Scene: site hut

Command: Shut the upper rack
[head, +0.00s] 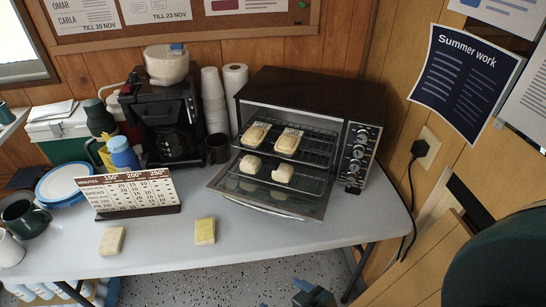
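The toaster oven (300,93) stands on the table with its glass door (265,204) folded down. The upper rack (314,157) holds two pale, oblong bread pieces, a left one (256,133) and a right one (287,142). This rack appears to stick out of the oven opening. The lower rack (262,177) below it carries two pale rolls, a left one (250,164) and a right one (282,173). What seems to be my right gripper (314,293) shows at the bottom edge, well below the oven, its fingers unclear. My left gripper is not clearly visible.
A temperature chart (128,192) stands left of the oven. A beige block (110,240) and a yellow sponge-like block (205,231) lie near the table's front edge. A coffee machine (165,120) and stacked cups (213,98) stand behind. A dark rounded shape (500,262) fills the lower right.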

